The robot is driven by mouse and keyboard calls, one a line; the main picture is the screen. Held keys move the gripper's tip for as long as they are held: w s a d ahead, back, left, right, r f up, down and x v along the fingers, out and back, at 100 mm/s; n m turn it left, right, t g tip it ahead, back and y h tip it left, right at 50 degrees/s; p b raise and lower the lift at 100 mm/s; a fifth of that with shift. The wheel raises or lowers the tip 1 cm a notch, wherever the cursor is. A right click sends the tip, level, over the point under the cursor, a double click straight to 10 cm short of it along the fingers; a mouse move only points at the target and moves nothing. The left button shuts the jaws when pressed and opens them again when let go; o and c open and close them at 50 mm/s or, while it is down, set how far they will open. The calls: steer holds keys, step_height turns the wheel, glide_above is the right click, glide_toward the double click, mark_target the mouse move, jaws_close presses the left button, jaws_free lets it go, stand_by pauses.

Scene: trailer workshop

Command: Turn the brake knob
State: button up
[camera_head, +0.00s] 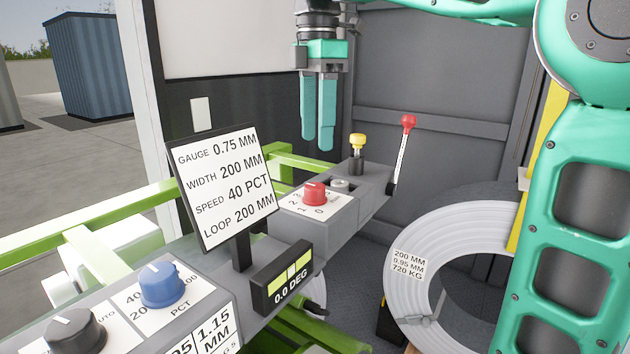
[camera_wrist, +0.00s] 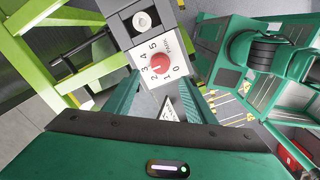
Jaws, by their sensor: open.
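A red knob (camera_head: 315,193) sits on a white numbered dial plate on the grey control panel; it also shows in the wrist view (camera_wrist: 160,63), with numbers from 0 to 5 around it. I take it for the brake knob; the small label beside the dial is hard to read. My gripper (camera_head: 318,143) is open and empty, fingers pointing down, in the air above the panel. Its fingers also show in the wrist view (camera_wrist: 158,84), one on each side of the dial plate. They are apart from the knob.
A yellow-topped plunger (camera_head: 357,148) and a red-handled lever (camera_head: 405,140) stand beyond the knob. A blue knob (camera_head: 161,285) and black knob (camera_head: 75,332) are nearer.

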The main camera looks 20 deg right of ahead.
mark_target(315, 185)
step_height(315, 185, down, 10)
steer(key=shift+a+f, duration=0.15)
stand_by(0.5)
